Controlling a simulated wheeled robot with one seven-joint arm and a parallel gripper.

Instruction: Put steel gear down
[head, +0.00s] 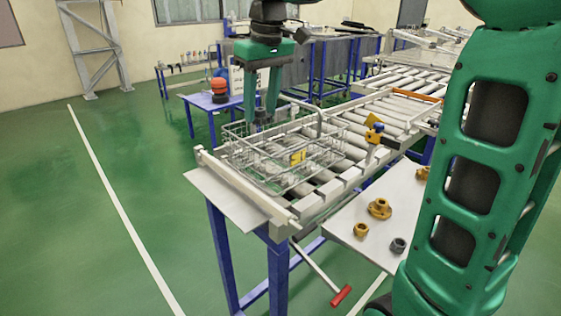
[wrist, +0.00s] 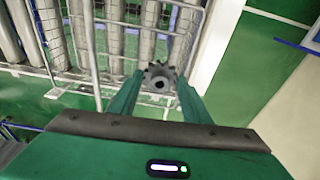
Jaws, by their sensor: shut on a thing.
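The steel gear (wrist: 159,76) is a small grey toothed wheel with a dark centre hole. My gripper (wrist: 160,88) is shut on it, with the gear between the two green fingertips in the wrist view. In the head view my gripper (head: 260,112) points down at the wire basket (head: 285,165) on the roller conveyor. The gear (head: 263,117) shows there only as a small dark shape between the fingers. The gear appears over the basket's edge region; its exact height above the basket I cannot tell.
The roller conveyor (head: 345,145) carries the basket. A side shelf (head: 366,222) holds yellow flanged parts (head: 379,208) and a dark nut-like part (head: 398,245). A blue table (head: 205,102) with a red-orange object (head: 219,88) stands behind. Green floor is free at left.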

